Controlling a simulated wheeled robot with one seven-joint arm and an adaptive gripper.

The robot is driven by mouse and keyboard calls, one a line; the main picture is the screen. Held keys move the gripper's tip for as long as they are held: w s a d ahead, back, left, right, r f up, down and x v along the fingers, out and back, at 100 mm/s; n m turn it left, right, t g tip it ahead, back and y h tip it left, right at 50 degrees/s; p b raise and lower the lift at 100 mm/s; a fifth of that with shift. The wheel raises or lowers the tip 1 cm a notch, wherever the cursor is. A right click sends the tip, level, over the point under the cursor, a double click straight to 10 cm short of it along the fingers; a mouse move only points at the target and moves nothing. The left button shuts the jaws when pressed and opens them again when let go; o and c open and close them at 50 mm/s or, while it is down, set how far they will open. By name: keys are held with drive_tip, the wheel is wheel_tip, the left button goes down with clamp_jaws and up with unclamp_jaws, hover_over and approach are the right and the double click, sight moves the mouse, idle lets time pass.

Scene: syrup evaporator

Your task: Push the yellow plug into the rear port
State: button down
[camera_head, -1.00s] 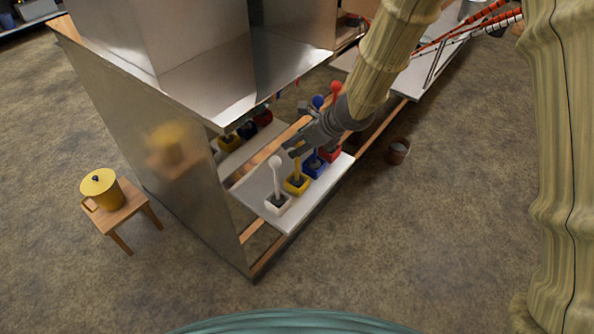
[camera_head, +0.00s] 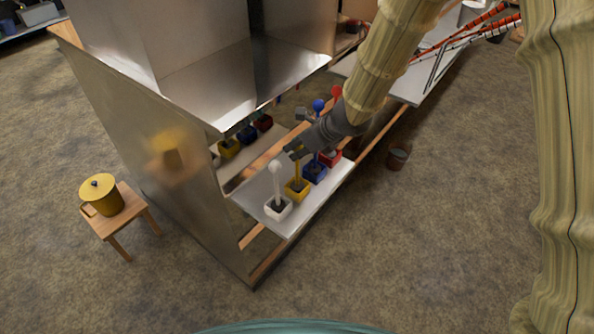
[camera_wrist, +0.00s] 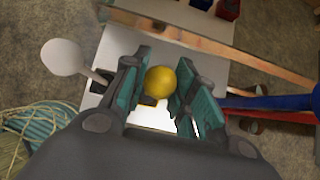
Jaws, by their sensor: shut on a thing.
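The yellow plug has a round yellow knob (camera_wrist: 160,82) that sits between my two fingers in the wrist view. In the head view its yellow stem (camera_head: 297,170) stands upright in the yellow square front port (camera_head: 297,190). My gripper (camera_head: 294,154) is shut on the plug at its top and hides the knob there. The gripper also shows in the wrist view (camera_wrist: 159,90). A yellow rear port (camera_head: 228,148) sits on the rear shelf, further back under the metal housing.
A white-knobbed plug (camera_head: 277,185) stands just left of my gripper. A blue port (camera_head: 315,171) and a red port (camera_head: 333,156) lie to the right, with upright plugs near my wrist. A wooden rail (camera_head: 262,159) runs between the shelves. The housing overhangs the rear ports.

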drive_tip(key=shift+r+p, duration=1.6)
drive_tip(key=shift+r, duration=1.9)
